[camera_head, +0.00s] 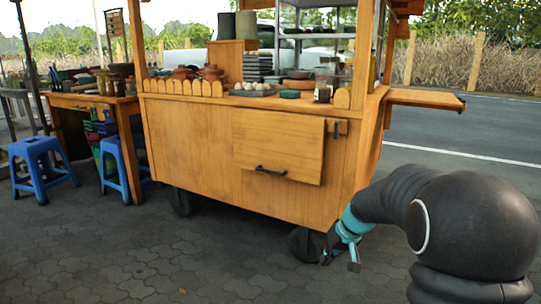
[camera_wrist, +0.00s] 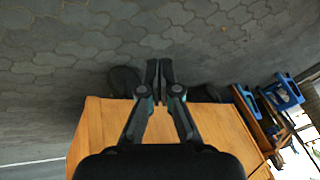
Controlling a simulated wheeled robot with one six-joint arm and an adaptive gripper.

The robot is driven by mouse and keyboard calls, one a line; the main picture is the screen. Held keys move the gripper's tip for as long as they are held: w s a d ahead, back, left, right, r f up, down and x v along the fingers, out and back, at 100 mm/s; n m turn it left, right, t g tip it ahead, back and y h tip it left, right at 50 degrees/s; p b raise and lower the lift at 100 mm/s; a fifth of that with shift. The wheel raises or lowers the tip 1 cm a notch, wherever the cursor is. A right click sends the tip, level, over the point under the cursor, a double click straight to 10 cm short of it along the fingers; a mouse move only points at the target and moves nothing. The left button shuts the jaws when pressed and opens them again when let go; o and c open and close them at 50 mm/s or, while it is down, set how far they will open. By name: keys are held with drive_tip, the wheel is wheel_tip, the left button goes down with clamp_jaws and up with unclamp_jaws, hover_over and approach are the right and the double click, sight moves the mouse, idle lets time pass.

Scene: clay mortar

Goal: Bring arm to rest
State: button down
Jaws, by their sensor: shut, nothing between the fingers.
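My gripper (camera_wrist: 159,75) is shut and empty in the wrist view, with its two fingers together. In the head view my gripper (camera_head: 340,262) hangs low at the right, in front of the lower right corner of the wooden cart (camera_head: 200,140). My dark arm reaches in from the right edge of the head view. I cannot tell whether the gripper touches the cart. The cart also shows in the wrist view (camera_wrist: 100,125), behind the fingers.
A wooden table (camera_head: 95,102) stands left of the cart, with blue stools (camera_head: 40,150) by it. The cart has a hinged door (camera_head: 275,145) with a dark handle and a side shelf (camera_head: 425,98). Bowls and pots stand on top. The paving in front is clear.

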drive_tip(key=s+r+t+h+p, duration=0.1)
drive_tip(key=s+r+p, duration=0.1)
drive_tip(key=s+r, duration=0.4)
drive_tip(key=s+r+h+p, duration=0.1)
drive_tip(key=s+r+p, duration=0.2)
drive_tip(key=s+r, duration=0.4)
drive_tip(key=s+r+m+t+h+p, duration=0.1)
drive_tip(key=s+r+p, duration=0.2)
drive_tip(key=s, duration=1.6)
drive_tip(key=shift+r+t+h, duration=0.3)
drive_tip(key=shift+r, duration=1.4)
